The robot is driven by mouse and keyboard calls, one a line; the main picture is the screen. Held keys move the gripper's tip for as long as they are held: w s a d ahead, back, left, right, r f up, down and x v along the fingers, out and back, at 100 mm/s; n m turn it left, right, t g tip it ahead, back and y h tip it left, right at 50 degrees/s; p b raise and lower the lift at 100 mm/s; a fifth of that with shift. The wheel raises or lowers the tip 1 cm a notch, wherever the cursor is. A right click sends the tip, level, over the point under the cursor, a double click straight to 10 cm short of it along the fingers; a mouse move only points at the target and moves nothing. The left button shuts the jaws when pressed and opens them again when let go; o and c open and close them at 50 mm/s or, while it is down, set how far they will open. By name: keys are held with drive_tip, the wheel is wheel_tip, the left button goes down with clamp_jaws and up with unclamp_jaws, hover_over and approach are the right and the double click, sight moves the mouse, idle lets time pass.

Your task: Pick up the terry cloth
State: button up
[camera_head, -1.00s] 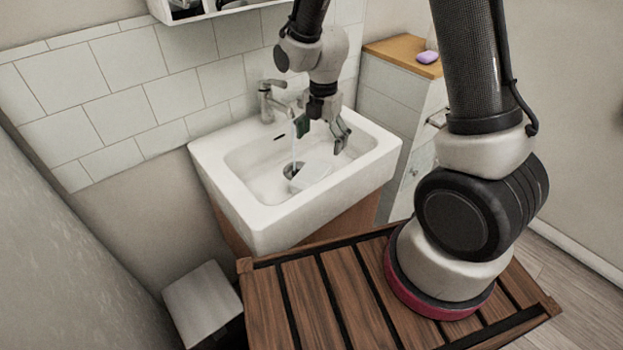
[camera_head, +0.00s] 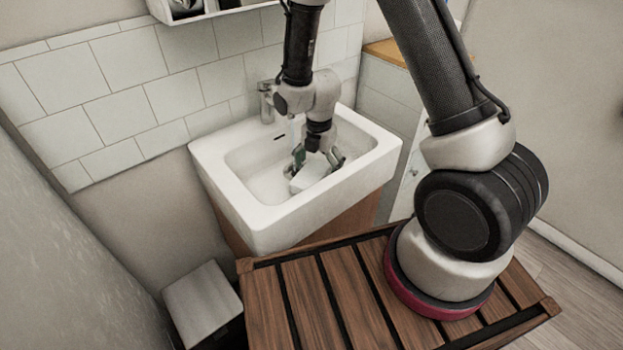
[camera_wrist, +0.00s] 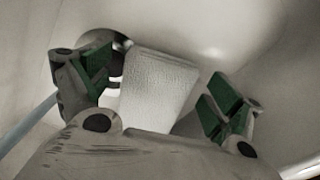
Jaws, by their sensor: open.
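The terry cloth (camera_head: 308,175) is a small white piece lying in the basin of the white sink (camera_head: 246,205). In the wrist view the cloth (camera_wrist: 158,88) has a bumpy texture and lies between my two fingers, its near edge hidden by my gripper body. My gripper (camera_head: 318,160) is open and low in the basin, just above the cloth. In the wrist view my gripper (camera_wrist: 158,98) has green finger pads, one on each side of the cloth, with a visible gap to its right edge. Whether the left pad touches the cloth I cannot tell.
The faucet (camera_head: 266,101) stands at the sink's back edge. In the wrist view the round drain (camera_wrist: 121,43) is by the cloth's upper left, and a thin pale blue water stream (camera_wrist: 28,125) runs at the left. A white bin (camera_head: 202,303) stands on the floor.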

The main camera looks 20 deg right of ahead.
drive_tip(key=c, duration=1.2)
wheel_tip(320, 180, up, 9)
drive_tip(key=shift+r, duration=0.15)
drive_tip(key=shift+d+r, duration=0.25)
drive_tip(key=s+d+r+m, duration=0.1)
drive_tip(key=s+d+m, duration=0.4)
drive_tip(key=d+m, duration=0.3)
drive_tip(key=shift+m, duration=0.6)
drive_tip(key=shift+w+a+f, duration=0.4)
drive_tip(key=shift+w+a, duration=1.2)
drive_tip(key=shift+a, duration=0.1)
drive_tip(key=shift+w+a+f, duration=0.35)
drive_tip(key=shift+w+a, duration=1.2)
drive_tip(key=shift+a, duration=0.2)
drive_tip(key=shift+w+a+f, duration=0.4)
drive_tip(key=shift+w+a, duration=1.2)
drive_tip(key=shift+a, duration=0.1)
